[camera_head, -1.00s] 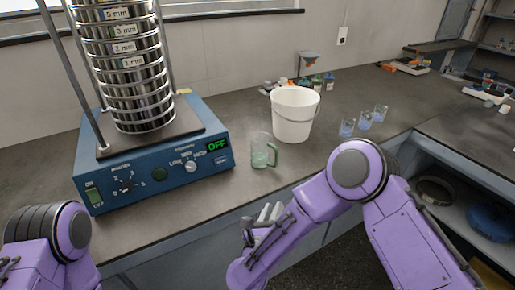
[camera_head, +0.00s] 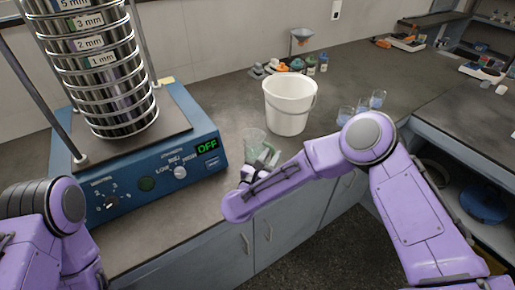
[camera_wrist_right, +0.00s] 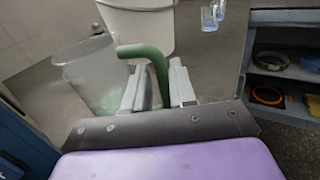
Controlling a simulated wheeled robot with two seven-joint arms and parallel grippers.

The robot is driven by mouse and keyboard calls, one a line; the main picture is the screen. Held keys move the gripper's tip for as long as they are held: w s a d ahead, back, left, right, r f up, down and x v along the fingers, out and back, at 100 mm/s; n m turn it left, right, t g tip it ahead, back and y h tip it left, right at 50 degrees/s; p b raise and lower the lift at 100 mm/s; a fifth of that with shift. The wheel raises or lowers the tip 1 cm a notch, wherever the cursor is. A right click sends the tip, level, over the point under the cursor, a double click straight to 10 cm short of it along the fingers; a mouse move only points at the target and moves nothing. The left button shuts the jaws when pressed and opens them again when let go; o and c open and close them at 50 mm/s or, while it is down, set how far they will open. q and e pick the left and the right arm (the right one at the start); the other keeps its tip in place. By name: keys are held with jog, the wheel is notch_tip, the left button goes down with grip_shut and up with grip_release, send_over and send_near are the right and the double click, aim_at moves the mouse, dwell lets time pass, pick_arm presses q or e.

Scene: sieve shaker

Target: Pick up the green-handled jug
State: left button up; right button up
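The clear jug (camera_head: 254,141) with a green handle (camera_head: 271,157) stands upright on the grey bench, right of the blue shaker base. My right gripper (camera_head: 257,170) is at the handle side of the jug, partly hidden by my forearm. In the right wrist view, the green handle (camera_wrist_right: 157,64) passes between the two fingers of my right gripper (camera_wrist_right: 160,85). The fingers are apart, one on each side of the handle; no firm grip shows. The jug body (camera_wrist_right: 92,75) is left of the fingers. My left gripper is out of view; only part of that arm shows.
A white bucket (camera_head: 289,108) stands just behind and right of the jug. Glasses with bluish contents (camera_head: 361,107) stand further right. The sieve shaker (camera_head: 150,160) with its sieve stack (camera_head: 105,75) is at left. The bench front edge runs close before the jug.

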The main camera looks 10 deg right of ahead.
jog(key=x, duration=0.2)
jog(key=shift+w+d, duration=0.1)
jog(key=shift+d, duration=0.3)
jog(key=shift+a, duration=0.15)
grip_shut()
jog(key=shift+r, duration=0.15)
